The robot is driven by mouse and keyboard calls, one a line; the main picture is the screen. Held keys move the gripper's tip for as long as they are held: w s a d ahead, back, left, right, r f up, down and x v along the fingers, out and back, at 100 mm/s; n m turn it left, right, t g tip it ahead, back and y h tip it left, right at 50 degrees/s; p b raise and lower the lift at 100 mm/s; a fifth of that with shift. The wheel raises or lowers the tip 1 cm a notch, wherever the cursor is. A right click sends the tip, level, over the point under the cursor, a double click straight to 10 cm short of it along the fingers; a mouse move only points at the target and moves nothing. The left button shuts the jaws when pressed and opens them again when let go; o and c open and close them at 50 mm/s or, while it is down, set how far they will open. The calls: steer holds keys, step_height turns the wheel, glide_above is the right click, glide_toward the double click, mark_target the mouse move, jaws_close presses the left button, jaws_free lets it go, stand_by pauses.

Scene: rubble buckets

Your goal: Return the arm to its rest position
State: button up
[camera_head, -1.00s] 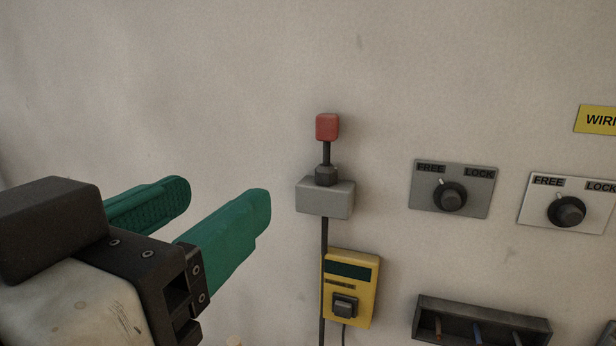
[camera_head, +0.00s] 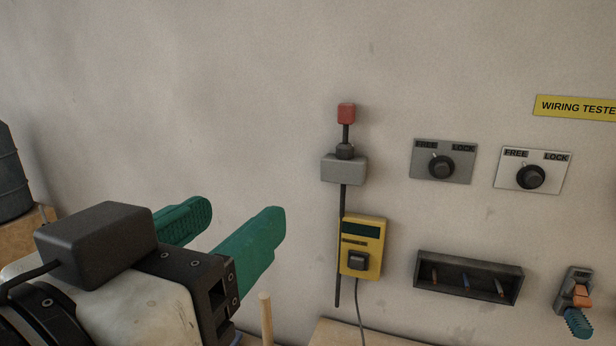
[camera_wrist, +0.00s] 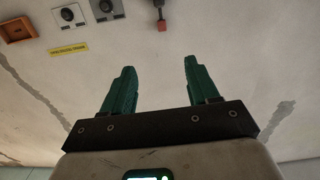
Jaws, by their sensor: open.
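My gripper (camera_head: 228,226) is at the lower left of the head view, its two green fingers spread apart with nothing between them. In the wrist view my gripper (camera_wrist: 156,82) also shows open and empty, with bare wall beyond the fingers. It is left of the red-topped lever (camera_head: 346,114) on its grey box (camera_head: 343,169), and apart from both in the picture. The lever also shows in the wrist view (camera_wrist: 161,24), above the fingers.
Right of the lever are a yellow tester (camera_head: 375,232), two FREE/LOCK knobs (camera_head: 440,166) (camera_head: 530,176), a dark tray (camera_head: 425,267) and a clamp-like tool (camera_head: 578,300). A dark barrel (camera_head: 12,175) stands at far left. A wooden peg (camera_head: 266,318) rises near my gripper. The wall at upper left is bare.

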steer(key=w+d+f+n+g, duration=0.15)
steer(key=w+d+f, duration=0.25)
steer(key=f, duration=0.4)
steer(key=w+d+f+n+g, duration=0.1)
steer(key=w+d+f+g, duration=0.2)
steer(key=f, duration=0.4)
steer(key=d+f+n+g+y, duration=0.1)
steer(key=d+f+g, duration=0.1)
steer(key=d+f, duration=0.6)
steer(key=d+f+n+g+y, duration=0.1)
steer(key=d+f+g, duration=0.1)
steer(key=d+f, duration=0.65)
steer(key=s+d+f+g, duration=0.2)
steer(key=s+d+f, duration=0.1)
steer(key=s+f, duration=0.3)
steer(key=s+d+f+g, duration=0.2)
steer(key=s+d+f, duration=0.15)
steer(key=f, duration=0.45)
steer(key=s+d+f+g+y, duration=0.1)
steer(key=s+f+y, duration=0.1)
steer(key=s+f, duration=0.2)
steer(key=s+d+f+m+g+y, duration=0.1)
steer(key=s+f, duration=0.4)
steer(key=s, duration=0.6)
steer(key=shift+d+g+y, duration=0.4)
steer(key=shift+d+g, duration=0.15)
steer(key=shift+d, duration=0.15)
steer(key=shift+m, duration=0.25)
